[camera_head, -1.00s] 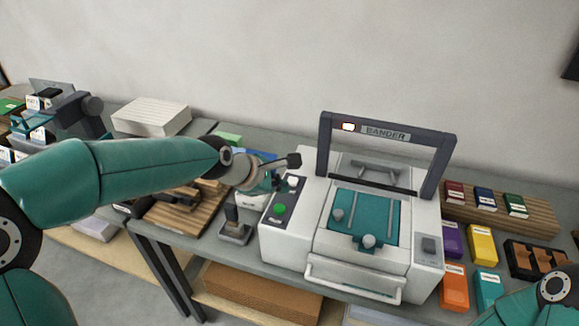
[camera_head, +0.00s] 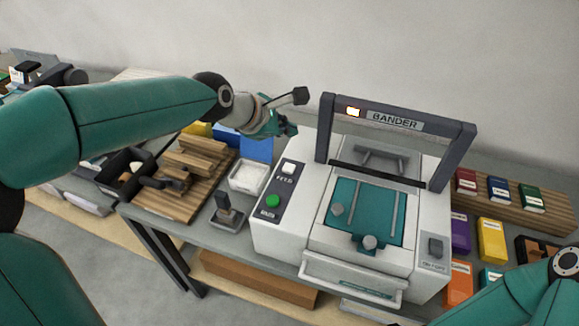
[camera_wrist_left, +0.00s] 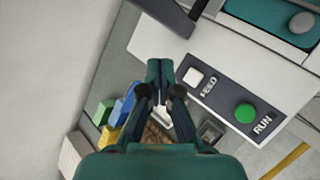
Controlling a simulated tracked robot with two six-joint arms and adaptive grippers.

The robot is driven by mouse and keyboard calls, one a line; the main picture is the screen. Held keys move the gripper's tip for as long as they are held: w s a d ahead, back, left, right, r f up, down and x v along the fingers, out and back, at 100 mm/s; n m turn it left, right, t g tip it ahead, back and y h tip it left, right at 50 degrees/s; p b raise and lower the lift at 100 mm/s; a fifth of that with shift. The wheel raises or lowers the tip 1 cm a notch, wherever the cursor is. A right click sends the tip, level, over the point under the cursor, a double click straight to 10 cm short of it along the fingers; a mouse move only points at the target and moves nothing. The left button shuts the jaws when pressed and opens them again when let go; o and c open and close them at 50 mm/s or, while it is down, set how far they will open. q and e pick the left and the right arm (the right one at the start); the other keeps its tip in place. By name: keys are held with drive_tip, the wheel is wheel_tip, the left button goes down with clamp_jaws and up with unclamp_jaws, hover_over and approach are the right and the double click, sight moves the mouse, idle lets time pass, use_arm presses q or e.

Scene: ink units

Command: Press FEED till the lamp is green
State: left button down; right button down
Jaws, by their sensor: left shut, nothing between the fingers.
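The white and grey machine marked BANDER (camera_head: 395,121) stands on the table. Its lamp (camera_head: 353,112) on the dark arch glows amber with a pale middle. The white square FEED button (camera_head: 289,168) is on the dark panel at the machine's left, above the round green RUN button (camera_head: 272,200). My left gripper (camera_head: 291,130) is shut and empty, above and behind the panel, apart from FEED. In the left wrist view its shut fingertips (camera_wrist_left: 160,68) show beside the FEED button (camera_wrist_left: 193,77), with RUN (camera_wrist_left: 245,113) farther right. My right gripper is out of view.
A wooden board with strip stacks (camera_head: 168,205), a white tray (camera_head: 248,177) and a stamp-like block (camera_head: 230,212) lie left of the machine. Coloured boxes (camera_head: 492,238) and small books (camera_head: 498,188) lie to its right. The dark arch (camera_head: 326,130) rises close to my left gripper.

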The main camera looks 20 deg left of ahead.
use_arm(q)
drive_tip(key=b, duration=0.6)
hover_over(293, 164)
drive_tip(key=s, duration=0.2)
drive_tip(key=f, duration=0.6)
drive_tip(key=shift+w+a+f, duration=0.1)
drive_tip(key=shift+a+f, duration=0.2)
drive_tip(key=shift+a, duration=0.1)
drive_tip(key=shift+f+b, duration=0.45)
drive_tip(key=shift+f, duration=0.5)
drive_tip(key=shift+f, duration=0.35)
drive_tip(key=shift+f+b, duration=0.5)
drive_tip(key=shift+f, duration=0.05)
idle(0.3)
drive_tip(key=shift+r+p, duration=1)
drive_tip(key=shift+p, duration=0.05)
drive_tip(key=shift+r, duration=0.1)
